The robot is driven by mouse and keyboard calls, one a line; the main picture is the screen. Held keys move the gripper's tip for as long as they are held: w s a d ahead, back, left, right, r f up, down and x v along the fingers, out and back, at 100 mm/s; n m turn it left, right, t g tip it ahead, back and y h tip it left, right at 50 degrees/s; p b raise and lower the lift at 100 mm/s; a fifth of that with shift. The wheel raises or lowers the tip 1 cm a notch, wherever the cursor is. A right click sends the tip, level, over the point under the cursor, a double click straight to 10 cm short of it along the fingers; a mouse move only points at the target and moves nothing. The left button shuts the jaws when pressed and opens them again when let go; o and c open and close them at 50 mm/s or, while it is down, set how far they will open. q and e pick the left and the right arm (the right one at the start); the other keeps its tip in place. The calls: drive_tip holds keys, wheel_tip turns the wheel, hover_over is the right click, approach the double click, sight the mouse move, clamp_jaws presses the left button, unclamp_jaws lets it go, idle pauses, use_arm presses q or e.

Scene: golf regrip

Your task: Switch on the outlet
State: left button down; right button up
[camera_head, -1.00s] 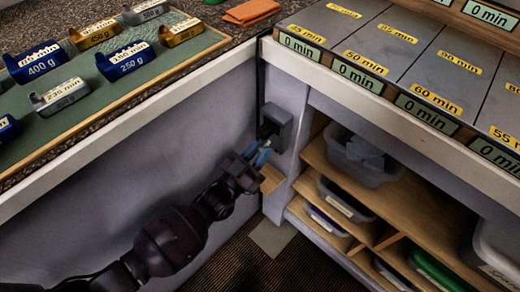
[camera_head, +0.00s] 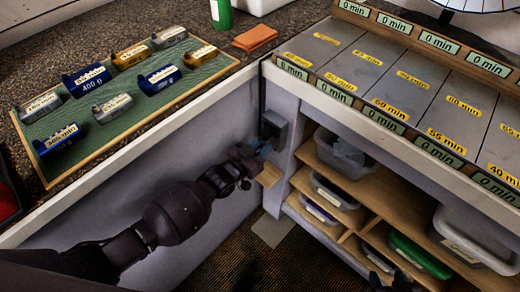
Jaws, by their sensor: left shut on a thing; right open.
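The outlet (camera_head: 274,124) is a small dark grey box on the grey panel in the corner below the counter. My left gripper (camera_head: 262,149) is just below it, with bluish tips close to its lower front. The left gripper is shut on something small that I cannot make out. Whether the tips touch the outlet I cannot tell, and the outlet's switch is too small and dark to see. My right gripper (camera_head: 388,281) shows only as dark tips at the bottom edge, open, away from the outlet.
A pale wooden block (camera_head: 269,175) is right beside my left gripper. Shelves (camera_head: 325,158) with plastic bins stand to the right. The counter above holds a green tray (camera_head: 115,126) of labelled weights and a row of grey timed slots (camera_head: 395,92).

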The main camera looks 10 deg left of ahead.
use_arm(q)
drive_tip(key=shift+w+r+g+y+p, duration=0.15)
drive_tip(key=shift+r+g+y+p, duration=0.2)
drive_tip(key=shift+r+p, duration=0.25)
drive_tip(key=shift+f+g+p, duration=0.2)
drive_tip(key=shift+g+p, duration=0.1)
drive_tip(key=shift+g, duration=0.05)
drive_tip(key=shift+y, duration=0.25)
drive_tip(key=shift+f, duration=0.1)
drive_tip(key=c, duration=1.1)
unclamp_jaws()
drive_tip(key=shift+d, duration=0.1)
drive_tip(key=shift+o, duration=0.5)
